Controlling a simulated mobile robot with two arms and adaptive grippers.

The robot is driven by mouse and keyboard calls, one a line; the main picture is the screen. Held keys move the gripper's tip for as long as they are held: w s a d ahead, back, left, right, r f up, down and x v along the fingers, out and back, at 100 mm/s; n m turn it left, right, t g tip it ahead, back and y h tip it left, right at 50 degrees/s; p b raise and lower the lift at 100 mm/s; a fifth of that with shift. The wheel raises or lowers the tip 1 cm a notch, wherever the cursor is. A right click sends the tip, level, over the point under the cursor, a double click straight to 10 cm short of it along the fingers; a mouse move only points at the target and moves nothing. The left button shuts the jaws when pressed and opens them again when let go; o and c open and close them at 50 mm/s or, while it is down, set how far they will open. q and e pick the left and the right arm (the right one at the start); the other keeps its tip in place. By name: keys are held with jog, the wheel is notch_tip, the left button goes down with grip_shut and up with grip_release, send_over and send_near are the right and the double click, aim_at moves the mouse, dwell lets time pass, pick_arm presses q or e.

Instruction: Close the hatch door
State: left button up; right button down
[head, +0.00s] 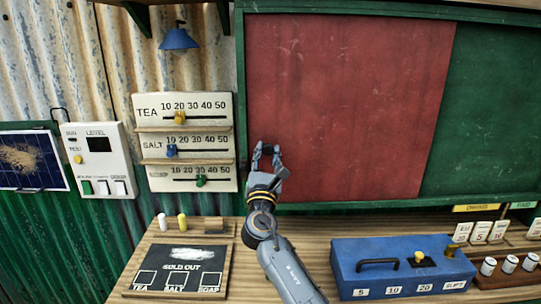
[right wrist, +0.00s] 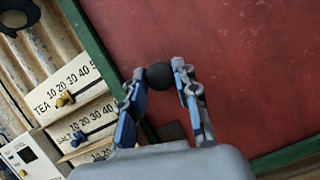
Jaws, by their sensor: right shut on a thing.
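The hatch door appears to be the large red panel (head: 345,100) inside a green frame (head: 241,90). It covers the left and middle of the opening and reaches close to the frame's left post. In the right wrist view the red panel (right wrist: 240,70) fills the right side. My right gripper (head: 266,149) is at the panel's lower left. In the right wrist view its two fingers (right wrist: 158,72) are shut around a round black knob (right wrist: 159,77) in front of the panel. The knob is mostly hidden in the head view. My left gripper is not in view.
A green panel (head: 490,120) lies right of the red one. Left of the frame is a white slider board (head: 184,127). Below, the wooden counter (head: 300,228) holds a blue box (head: 400,262), a dark sign board (head: 180,268) and small cylinders.

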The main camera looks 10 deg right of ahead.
jog(key=c, duration=1.1)
grip_release()
jog(key=shift+a, duration=0.25)
jog(key=shift+o, duration=0.6)
jog(key=shift+w+a, duration=0.1)
jog(key=shift+s+f, duration=0.15)
jog(key=shift+s, duration=0.1)
jog(key=v, duration=1.1)
jog(key=shift+s+a, duration=0.15)
jog(key=shift+s, duration=0.05)
